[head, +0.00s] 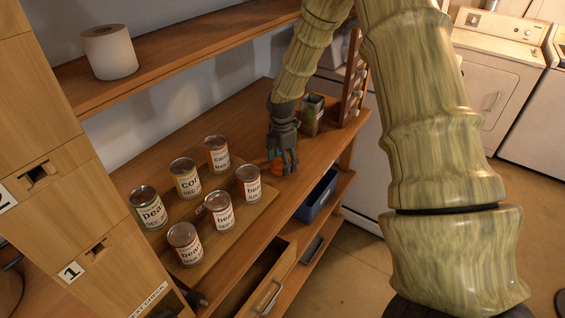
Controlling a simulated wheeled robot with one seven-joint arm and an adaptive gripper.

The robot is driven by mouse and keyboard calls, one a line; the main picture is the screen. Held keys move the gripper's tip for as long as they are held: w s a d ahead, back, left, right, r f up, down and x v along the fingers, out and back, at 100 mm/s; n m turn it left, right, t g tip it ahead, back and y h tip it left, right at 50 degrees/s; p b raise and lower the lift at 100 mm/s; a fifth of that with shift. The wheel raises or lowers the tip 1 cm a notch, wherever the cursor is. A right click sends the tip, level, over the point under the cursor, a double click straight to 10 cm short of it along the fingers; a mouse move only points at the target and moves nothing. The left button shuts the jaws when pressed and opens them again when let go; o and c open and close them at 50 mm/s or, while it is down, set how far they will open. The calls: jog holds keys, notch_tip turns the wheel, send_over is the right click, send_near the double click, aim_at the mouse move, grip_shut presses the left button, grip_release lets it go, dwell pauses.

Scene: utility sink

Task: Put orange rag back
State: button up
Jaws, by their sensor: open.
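An orange rag (278,167), small and crumpled, lies on the wooden worktop (240,130) near its front edge, to the right of the cans. My gripper (285,168) points down right at the rag, with its fingers over and beside it and hiding part of it. The gripper is open. I cannot tell whether the fingers touch the rag.
Several labelled cans (219,212) stand on a board (212,262) to the left. A dark container (313,115) stands behind the gripper. Below are a blue bin (316,197) and a pulled-out drawer (280,283). A shelf with a paper roll (109,52) is above.

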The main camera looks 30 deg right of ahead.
notch_tip(320, 180, up, 12)
jog(key=b, duration=0.3)
jog(key=shift+b, duration=0.4)
jog(key=shift+d+f, duration=0.1)
jog(key=shift+f, duration=0.05)
